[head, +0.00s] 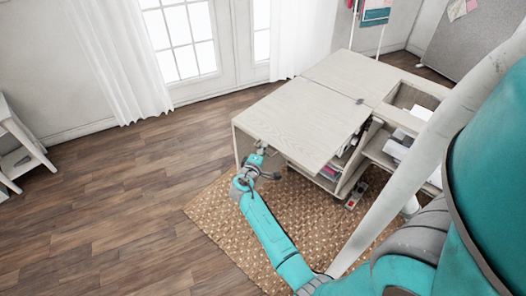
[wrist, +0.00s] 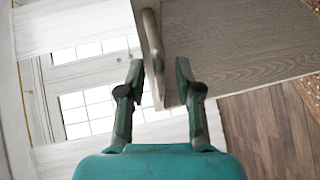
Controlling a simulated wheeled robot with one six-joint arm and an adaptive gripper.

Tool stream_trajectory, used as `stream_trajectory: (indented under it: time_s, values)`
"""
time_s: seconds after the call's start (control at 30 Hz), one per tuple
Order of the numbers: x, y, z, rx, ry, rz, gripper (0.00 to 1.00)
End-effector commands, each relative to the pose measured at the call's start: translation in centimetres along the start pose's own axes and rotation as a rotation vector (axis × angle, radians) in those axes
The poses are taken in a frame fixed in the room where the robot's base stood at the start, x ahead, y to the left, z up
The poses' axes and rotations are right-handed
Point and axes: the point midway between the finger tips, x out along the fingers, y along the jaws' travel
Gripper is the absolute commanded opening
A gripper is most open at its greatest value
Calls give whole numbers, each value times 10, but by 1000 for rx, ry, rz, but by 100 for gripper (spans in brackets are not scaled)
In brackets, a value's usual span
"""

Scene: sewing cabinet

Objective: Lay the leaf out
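The leaf (head: 300,118) is a pale wood-grain panel on the near side of the sewing cabinet. It looks about level with the cabinet top (head: 357,75) and sticks out over the rug. My gripper (head: 262,148) is at the leaf's near left edge. In the wrist view the leaf's underside or face (wrist: 235,45) fills the upper right.
The cabinet's open shelves (head: 382,150) hold books and papers under and beside the leaf. A woven rug (head: 225,205) lies below. A small white shelf unit (head: 20,145) stands far left. The wood floor (head: 110,190) between is clear.

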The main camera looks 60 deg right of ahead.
Motion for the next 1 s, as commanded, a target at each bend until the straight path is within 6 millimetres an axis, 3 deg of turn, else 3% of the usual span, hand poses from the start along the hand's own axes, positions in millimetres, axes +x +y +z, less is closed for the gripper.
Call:
stream_trajectory:
  time_s: [0.13,0.3,0.73,1.0]
  values:
    - [0,0,0,0,0,0,34]
    - [0,0,0,0,0,0,0]
    - [-2,6,0,6,-1,-9,0]
    - [-9,49,-4,38,1,-72,0]
